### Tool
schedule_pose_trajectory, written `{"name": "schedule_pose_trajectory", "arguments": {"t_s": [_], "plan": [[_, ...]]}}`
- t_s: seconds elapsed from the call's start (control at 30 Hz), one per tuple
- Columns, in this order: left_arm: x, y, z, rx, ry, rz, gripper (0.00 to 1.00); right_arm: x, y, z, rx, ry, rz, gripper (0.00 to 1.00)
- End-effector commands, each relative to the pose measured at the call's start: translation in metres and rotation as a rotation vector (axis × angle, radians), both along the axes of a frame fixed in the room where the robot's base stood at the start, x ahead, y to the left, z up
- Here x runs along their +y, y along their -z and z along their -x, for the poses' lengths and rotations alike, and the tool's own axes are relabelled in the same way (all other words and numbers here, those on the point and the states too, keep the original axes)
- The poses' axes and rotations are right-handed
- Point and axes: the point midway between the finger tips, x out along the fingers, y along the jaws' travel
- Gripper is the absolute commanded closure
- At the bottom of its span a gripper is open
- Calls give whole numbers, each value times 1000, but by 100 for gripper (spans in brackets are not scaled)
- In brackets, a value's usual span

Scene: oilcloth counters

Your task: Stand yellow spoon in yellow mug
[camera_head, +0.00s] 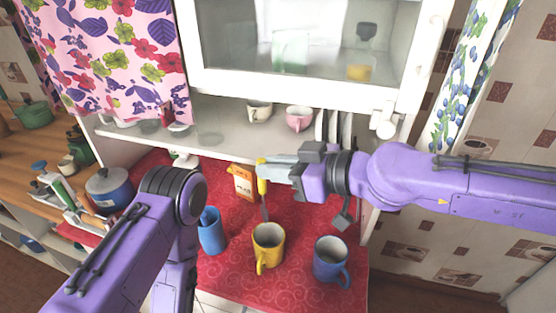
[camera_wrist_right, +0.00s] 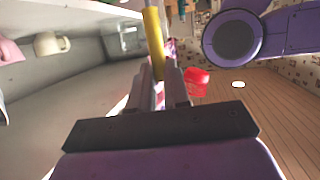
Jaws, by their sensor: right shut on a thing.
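The yellow mug (camera_head: 268,250) stands upright on the red oilcloth at the front of the counter, between two blue vessels. My right gripper (camera_head: 266,170) comes in from the right above the counter and is shut on the yellow spoon (camera_head: 262,178). The spoon hangs upright with its yellow handle in the jaws and its dark lower part pointing down, above and slightly left of the yellow mug. The yellow handle also shows between the fingers in the right wrist view (camera_wrist_right: 154,42). My left arm is at the lower left; its gripper does not show.
A blue cup (camera_head: 211,232) stands left of the yellow mug and a blue mug (camera_head: 331,262) stands right. An orange and white box (camera_head: 243,183) stands behind. A shelf above holds a cream mug (camera_head: 259,112) and a pink mug (camera_head: 299,118). A blue pot (camera_head: 110,190) is at the left.

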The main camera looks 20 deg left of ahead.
Motion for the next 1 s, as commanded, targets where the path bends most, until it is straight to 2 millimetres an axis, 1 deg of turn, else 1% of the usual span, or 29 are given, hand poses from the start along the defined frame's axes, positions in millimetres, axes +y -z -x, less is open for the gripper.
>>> {"name": "schedule_pose_trajectory", "arguments": {"t_s": [0.03, 0.1, 0.43, 1.0], "plan": [[0, 8, 0, -1, 0, -1, 3, 0, 10, -2, 4, 2, 0, 100], [0, 13, -1, -1, 0, 0, 3, -1, 17, -3, 3, 3, 0, 100], [0, 36, -1, -2, 0, 0, 3, -2, 49, -3, 2, 4, 0, 100], [0, 90, -2, -2, 0, 0, 3, -2, 104, -4, 2, 5, 1, 100]]}}
